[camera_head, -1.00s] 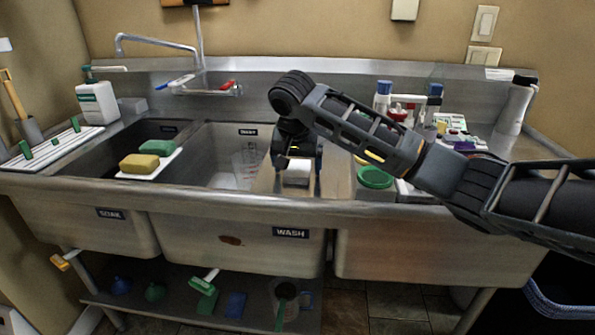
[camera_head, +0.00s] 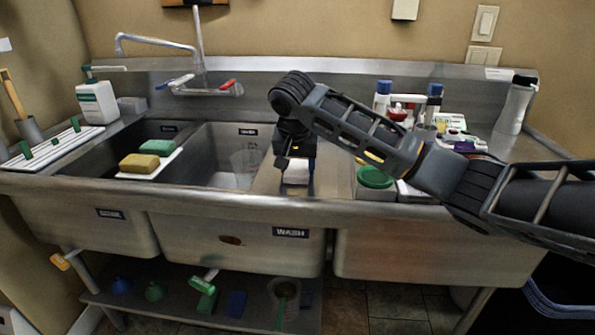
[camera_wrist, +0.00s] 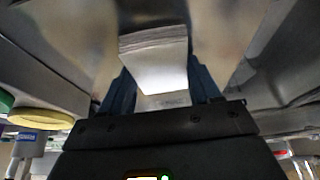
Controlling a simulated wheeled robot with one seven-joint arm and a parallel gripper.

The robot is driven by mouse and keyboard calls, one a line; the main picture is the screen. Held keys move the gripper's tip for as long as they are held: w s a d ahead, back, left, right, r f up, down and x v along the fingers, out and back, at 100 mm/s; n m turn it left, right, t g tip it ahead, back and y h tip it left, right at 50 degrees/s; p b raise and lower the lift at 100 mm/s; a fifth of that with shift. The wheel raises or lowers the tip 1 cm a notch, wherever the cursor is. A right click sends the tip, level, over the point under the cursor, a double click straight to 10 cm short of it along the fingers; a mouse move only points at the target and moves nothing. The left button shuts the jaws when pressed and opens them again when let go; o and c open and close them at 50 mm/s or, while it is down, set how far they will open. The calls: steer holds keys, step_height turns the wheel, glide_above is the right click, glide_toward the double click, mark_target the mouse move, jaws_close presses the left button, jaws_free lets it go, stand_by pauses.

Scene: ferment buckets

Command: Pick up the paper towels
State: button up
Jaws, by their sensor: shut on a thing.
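The paper towels (camera_head: 297,172) are a small white stack on the steel ledge between the wash basin and the right-hand part of the sink. In the wrist view the stack (camera_wrist: 155,62) shows layered edges and stands between the two dark fingers. My gripper (camera_head: 297,187) points down over the ledge and is shut on the paper towels, one finger on each side. In the wrist view my gripper (camera_wrist: 162,84) hides part of the stack's near end. I cannot tell whether the stack touches the ledge.
A green-lidded container (camera_head: 375,178) stands close right of my gripper. Bottles and small items crowd the right counter. The faucet (camera_head: 160,40) is behind.

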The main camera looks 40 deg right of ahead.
mark_target(301, 167)
stand_by(0.3)
steer(key=shift+r, duration=0.4)
steer(key=r, duration=0.2)
steer(key=d+r, duration=0.1)
steer(key=r, duration=0.1)
steer(key=s+d+r+b, duration=0.1)
steer(key=s+d+r, duration=0.1)
steer(key=d+r, duration=0.4)
steer(key=d, duration=0.4)
steer(key=shift+s+d+r, duration=0.15)
steer(key=shift+d, duration=0.1)
